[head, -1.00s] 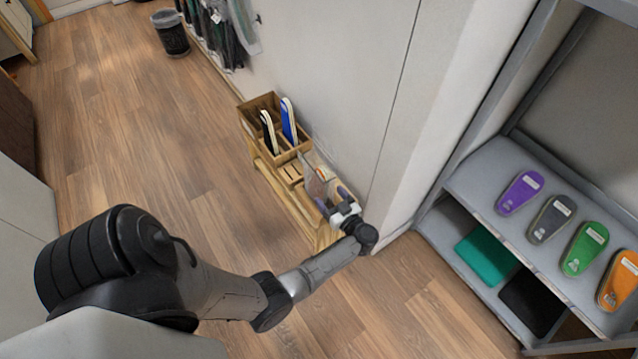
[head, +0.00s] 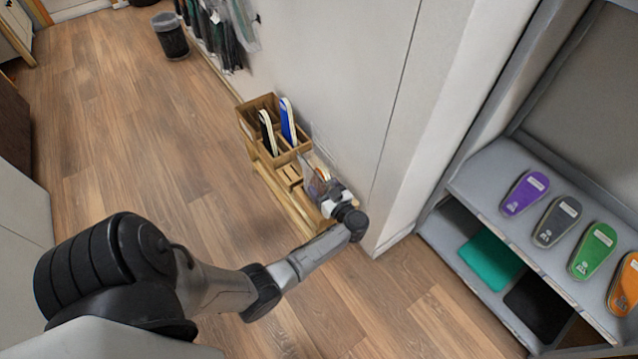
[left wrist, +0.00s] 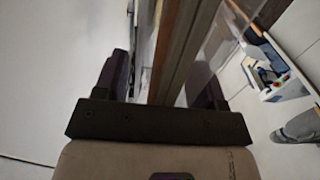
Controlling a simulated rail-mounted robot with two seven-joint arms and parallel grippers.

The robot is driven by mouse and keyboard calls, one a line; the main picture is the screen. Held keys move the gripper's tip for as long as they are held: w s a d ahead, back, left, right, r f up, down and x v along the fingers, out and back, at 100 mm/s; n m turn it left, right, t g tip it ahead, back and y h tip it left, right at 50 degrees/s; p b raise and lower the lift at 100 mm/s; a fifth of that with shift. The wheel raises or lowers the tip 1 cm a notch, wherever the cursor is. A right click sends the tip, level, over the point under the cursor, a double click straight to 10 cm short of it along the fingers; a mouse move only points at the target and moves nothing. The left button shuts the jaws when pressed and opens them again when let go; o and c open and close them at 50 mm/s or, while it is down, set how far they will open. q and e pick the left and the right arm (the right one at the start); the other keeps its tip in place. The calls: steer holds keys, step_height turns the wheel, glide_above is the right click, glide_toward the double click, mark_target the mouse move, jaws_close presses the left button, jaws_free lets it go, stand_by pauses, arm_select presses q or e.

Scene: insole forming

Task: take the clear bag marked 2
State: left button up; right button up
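A clear bag (head: 308,160) stands in the wooden organiser (head: 289,174) against the wall, with small coloured items behind or in it. I cannot read any number on it. My left gripper (head: 324,187) is at the near end of the organiser, right at the bag. In the left wrist view its two dark fingers (left wrist: 160,82) are apart, with a wooden edge and a see-through sheet showing in and beside the gap. I cannot tell whether the fingers touch the bag. My right gripper is out of view.
Black and blue insoles (head: 288,120) stand in the organiser's far box. A grey shelf (head: 480,180) at the right holds purple, grey, green and orange insoles, with teal and black sheets below. A bin (head: 170,36) stands far off. The wooden floor at left is clear.

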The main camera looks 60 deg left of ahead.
arm_select(q)
steer(key=c, duration=0.8)
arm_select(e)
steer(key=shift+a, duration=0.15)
arm_select(q)
steer(key=shift+o, duration=0.2)
steer(key=shift+r, duration=0.1)
